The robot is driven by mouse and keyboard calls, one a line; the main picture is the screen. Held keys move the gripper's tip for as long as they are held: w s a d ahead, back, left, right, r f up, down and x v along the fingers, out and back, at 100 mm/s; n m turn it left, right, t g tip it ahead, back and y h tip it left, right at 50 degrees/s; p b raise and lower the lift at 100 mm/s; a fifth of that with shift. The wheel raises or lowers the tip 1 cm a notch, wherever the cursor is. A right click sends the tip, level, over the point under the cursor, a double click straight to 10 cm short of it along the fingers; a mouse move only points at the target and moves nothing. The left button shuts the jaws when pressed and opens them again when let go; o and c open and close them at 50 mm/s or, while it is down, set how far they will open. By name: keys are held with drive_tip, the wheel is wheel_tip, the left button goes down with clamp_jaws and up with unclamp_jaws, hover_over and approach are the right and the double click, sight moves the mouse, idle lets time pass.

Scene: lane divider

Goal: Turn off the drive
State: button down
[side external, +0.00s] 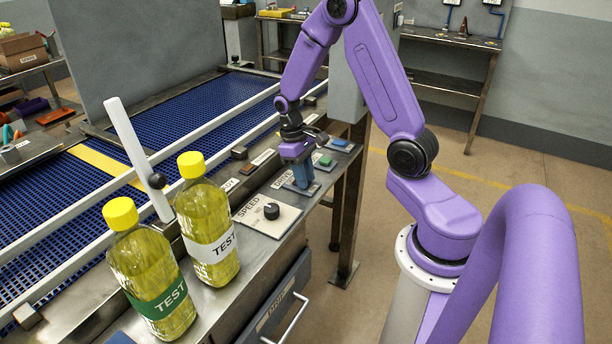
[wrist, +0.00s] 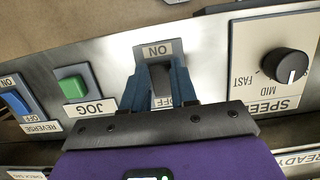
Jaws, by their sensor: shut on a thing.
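The drive switch (wrist: 161,83) is a dark lever on a plate marked ON at the top of the wrist view and OFF below, with the lettering upside down. My gripper (wrist: 160,66) has its two blue fingers shut on the lever, one at each side. The lower part of the switch and part of the OFF label are hidden by the fingers and gripper body. I cannot tell which way the lever is set. In the side view my gripper (side external: 303,182) points down at the control panel, and its fingers hide the switch.
A black SPEED knob (wrist: 284,65) is on one side of the switch. A green JOG button (wrist: 74,87) and a blue REVERSE switch (wrist: 16,101) are on the other. Two yellow-capped bottles, one white-labelled (side external: 207,232) and one green-labelled (side external: 149,270), stand near the panel. A white divider bar (side external: 137,158) stands over the blue conveyor (side external: 215,108).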

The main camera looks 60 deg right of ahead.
idle(0.3)
drive_tip(key=c, duration=0.9)
unclamp_jaws()
drive_tip(key=v, duration=1.7)
drive_tip(key=shift+w+r, duration=0.2)
drive_tip(key=shift+w, duration=0.05)
